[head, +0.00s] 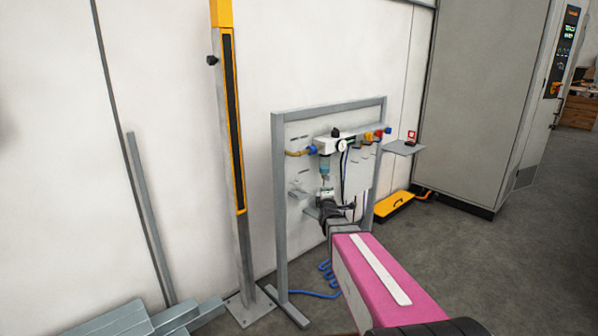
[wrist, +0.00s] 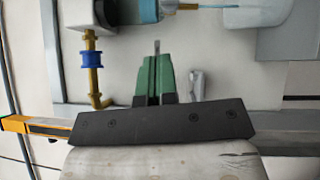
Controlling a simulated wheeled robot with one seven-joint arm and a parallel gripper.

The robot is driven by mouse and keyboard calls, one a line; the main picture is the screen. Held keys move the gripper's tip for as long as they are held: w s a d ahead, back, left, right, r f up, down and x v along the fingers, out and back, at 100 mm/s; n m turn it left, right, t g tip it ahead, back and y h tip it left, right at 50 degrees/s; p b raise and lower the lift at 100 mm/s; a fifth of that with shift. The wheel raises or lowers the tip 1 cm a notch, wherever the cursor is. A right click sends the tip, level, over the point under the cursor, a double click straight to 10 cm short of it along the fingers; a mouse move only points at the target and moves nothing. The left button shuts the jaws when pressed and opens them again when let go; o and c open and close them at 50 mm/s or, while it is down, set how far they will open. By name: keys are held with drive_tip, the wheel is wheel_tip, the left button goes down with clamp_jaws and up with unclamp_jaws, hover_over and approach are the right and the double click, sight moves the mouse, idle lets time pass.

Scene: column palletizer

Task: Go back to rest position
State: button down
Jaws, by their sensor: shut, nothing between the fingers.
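My gripper (wrist: 157,75) shows in the wrist view with its two green fingers pressed together, shut and empty. It points at the pale board of the frame stand. In the head view my arm reaches forward from the lower right, and the gripper (head: 326,192) is small and partly hidden in front of the board. It is just below the blue-grey bowl of the air unit (head: 338,144). That bowl also shows at the top of the wrist view (wrist: 145,10). I cannot tell whether the fingers touch anything.
The grey frame stand (head: 279,215) stands before the white wall. A yellow post (head: 240,120) is to its left. A small grey shelf (head: 404,148) juts out at its right. A blue hose (head: 312,293) and a yellow case (head: 394,208) lie low. A grey cabinet (head: 470,95) stands right; open floor lies before it.

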drive_tip(key=s+a+f+m+g+y, duration=0.3)
drive_tip(key=s+f+m+g, duration=0.6)
drive_tip(key=f, duration=0.4)
drive_tip(key=s+f+m+g, duration=0.2)
drive_tip(key=s+m+g, duration=0.2)
drive_tip(key=s, duration=0.5)
drive_tip(key=s+d+f+m+g+h, duration=0.1)
drive_tip(key=s+f+m+g, duration=0.2)
drive_tip(key=s, duration=0.7)
drive_tip(key=m+g, duration=0.2)
drive_tip(key=g, duration=0.1)
